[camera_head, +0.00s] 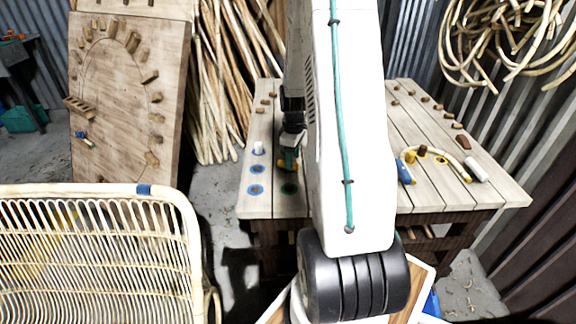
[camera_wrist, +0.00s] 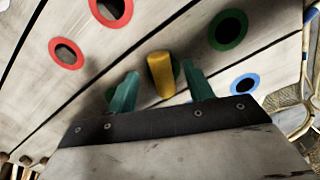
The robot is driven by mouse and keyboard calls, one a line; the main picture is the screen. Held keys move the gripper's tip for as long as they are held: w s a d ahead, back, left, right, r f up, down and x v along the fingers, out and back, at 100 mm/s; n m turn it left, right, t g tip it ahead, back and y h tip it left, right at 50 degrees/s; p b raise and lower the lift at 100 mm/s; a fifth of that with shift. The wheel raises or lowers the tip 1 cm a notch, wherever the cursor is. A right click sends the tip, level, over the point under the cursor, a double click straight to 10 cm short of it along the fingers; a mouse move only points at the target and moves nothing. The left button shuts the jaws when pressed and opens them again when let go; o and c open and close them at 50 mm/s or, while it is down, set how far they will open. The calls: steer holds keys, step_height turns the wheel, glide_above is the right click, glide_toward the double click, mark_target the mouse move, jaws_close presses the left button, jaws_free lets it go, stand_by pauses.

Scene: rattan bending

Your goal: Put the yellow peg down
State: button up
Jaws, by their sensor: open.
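The yellow peg (camera_wrist: 160,75) shows in the wrist view between the two teal fingers of my gripper (camera_wrist: 161,90), with gaps on both sides. My gripper is open around it. Parts of a green ring show behind the peg and fingers, so the peg is at a green-ringed hole; how deep it sits in the hole I cannot tell. In the head view my gripper (camera_head: 290,156) is low over the left part of the wooden workbench (camera_head: 272,205), and a bit of the yellow peg (camera_head: 281,166) shows beside it. My arm hides much of the bench.
An empty green-ringed hole (camera_wrist: 228,30), red-ringed holes (camera_wrist: 66,52) and a blue-ringed hole (camera_wrist: 245,83) lie around the peg. A white peg (camera_head: 258,148) stands nearby. A bent rattan piece (camera_head: 437,154) lies at the bench's right. A rattan chair (camera_head: 95,250) stands front left.

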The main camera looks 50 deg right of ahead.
step_height(320, 180, down, 3)
steer(key=shift+r, duration=0.2)
steer(key=shift+w, duration=0.1)
jaws_close()
